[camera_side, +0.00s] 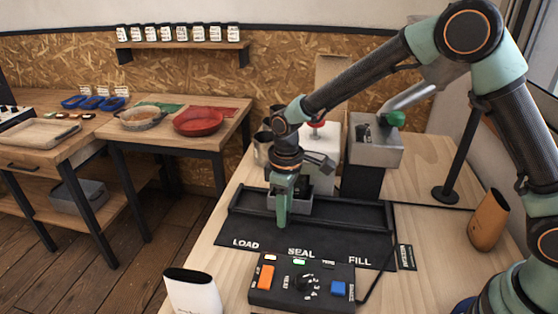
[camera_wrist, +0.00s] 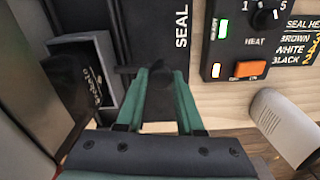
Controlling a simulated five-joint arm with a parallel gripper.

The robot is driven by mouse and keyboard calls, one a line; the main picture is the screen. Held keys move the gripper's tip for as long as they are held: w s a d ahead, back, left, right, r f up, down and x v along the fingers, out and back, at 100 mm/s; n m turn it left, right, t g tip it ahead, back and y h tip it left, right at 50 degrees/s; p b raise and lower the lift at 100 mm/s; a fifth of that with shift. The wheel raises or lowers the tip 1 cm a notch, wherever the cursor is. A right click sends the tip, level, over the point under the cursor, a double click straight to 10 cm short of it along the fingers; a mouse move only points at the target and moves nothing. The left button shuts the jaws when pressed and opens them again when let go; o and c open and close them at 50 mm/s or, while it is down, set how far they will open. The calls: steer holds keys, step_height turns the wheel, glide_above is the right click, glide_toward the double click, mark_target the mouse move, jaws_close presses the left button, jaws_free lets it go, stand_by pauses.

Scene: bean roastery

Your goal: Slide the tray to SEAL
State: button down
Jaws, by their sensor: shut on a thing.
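The grey tray (camera_side: 296,205) sits in the dark slide channel (camera_side: 345,216), behind the mat's printed words, between LOAD and SEAL (camera_side: 301,252) and nearer SEAL. In the wrist view the tray (camera_wrist: 108,98) is at the left, with a black pouch (camera_wrist: 72,88) standing in it. The SEAL word (camera_wrist: 181,27) lies above and right of my fingers. My gripper (camera_side: 282,222) points down at the tray's front. Its green fingers (camera_wrist: 166,88) are shut around a dark part at the tray's front, which they mostly hide.
A control box (camera_side: 302,284) with an orange switch, a dial and a blue button stands in front of the mat. A white pouch (camera_side: 192,292) is front left, an orange-brown pouch (camera_side: 488,220) at right. A machine (camera_side: 375,150) with a green-knobbed lever stands behind the channel.

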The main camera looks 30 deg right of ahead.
steer(key=shift+s+d, duration=1.55)
steer(key=shift+s, duration=0.25)
steer(key=c, duration=0.5)
jaws_free()
steer(key=shift+w+r, duration=0.1)
steer(key=shift+r, duration=0.05)
step_height(320, 180, up, 12)
steer(key=shift+f, duration=0.1)
steer(key=shift+d, duration=0.1)
